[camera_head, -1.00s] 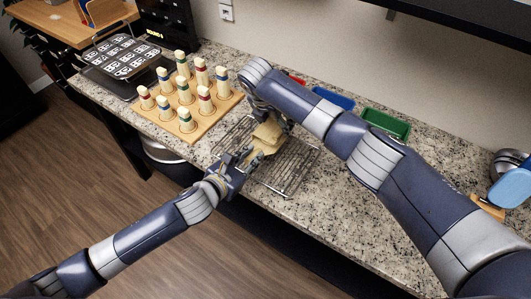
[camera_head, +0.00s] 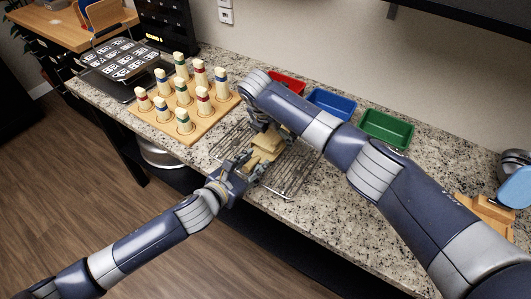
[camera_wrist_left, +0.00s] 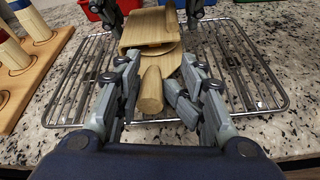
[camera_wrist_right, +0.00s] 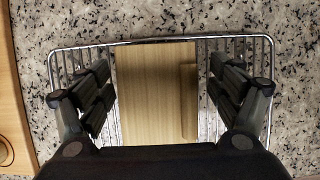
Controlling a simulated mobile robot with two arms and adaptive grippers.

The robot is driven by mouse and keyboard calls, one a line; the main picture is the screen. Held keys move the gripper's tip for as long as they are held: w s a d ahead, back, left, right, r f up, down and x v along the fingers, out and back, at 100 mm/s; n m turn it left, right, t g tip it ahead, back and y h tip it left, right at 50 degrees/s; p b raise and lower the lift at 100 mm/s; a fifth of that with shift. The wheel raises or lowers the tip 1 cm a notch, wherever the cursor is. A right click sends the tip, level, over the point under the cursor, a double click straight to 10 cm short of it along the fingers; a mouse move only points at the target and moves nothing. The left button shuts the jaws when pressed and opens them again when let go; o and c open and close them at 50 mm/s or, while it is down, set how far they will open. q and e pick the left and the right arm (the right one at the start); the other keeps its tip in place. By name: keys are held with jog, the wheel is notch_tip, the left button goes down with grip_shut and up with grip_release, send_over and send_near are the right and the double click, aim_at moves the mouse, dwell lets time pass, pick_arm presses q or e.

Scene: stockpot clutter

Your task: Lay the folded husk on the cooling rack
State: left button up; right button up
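The folded husk (camera_head: 265,143) is a pale, wood-grained folded piece over the wire cooling rack (camera_head: 297,173); I cannot tell whether it touches the wires. In the left wrist view the husk (camera_wrist_left: 150,28) has a rounded stub and a thin flap toward me. My left gripper (camera_head: 250,165) is open, with its fingers (camera_wrist_left: 160,72) on either side of the stub and flap. My right gripper (camera_head: 268,124) is over the husk's far end. In the right wrist view its fingers (camera_wrist_right: 163,90) stand open with gaps beside the husk (camera_wrist_right: 150,95).
A wooden peg board (camera_head: 203,119) with several colour-banded pegs stands left of the rack. Red (camera_head: 287,83), blue (camera_head: 329,103) and green (camera_head: 386,129) bins line the wall behind. A dark tray (camera_head: 120,62) is at far left. The counter's front edge is close below the rack.

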aim_at(266, 141)
pick_arm(q)
jog(key=f, duration=0.2)
jog(key=shift+s+a+f+y, duration=0.2)
jog(key=shift+a+f+y, duration=0.1)
jog(key=shift+f, duration=0.1)
pick_arm(e)
jog(key=shift+w+d+f, duration=0.1)
jog(key=shift+w+d, duration=0.05)
jog(key=shift+d, duration=0.1)
pick_arm(q)
jog(key=shift+s+a+r, duration=0.1)
jog(key=shift+s+a, duration=0.1)
jog(key=shift+s, duration=0.05)
pick_arm(e)
jog(key=shift+w+a, duration=0.15)
jog(key=shift+a, duration=0.25)
jog(key=shift+d, duration=0.1)
pick_arm(q)
jog(key=s+a+r, duration=0.2)
jog(key=s+r, duration=0.3)
jog(key=shift+s+a, duration=0.15)
jog(key=shift+a, duration=0.1)
pick_arm(e)
jog(key=v, duration=1.2)
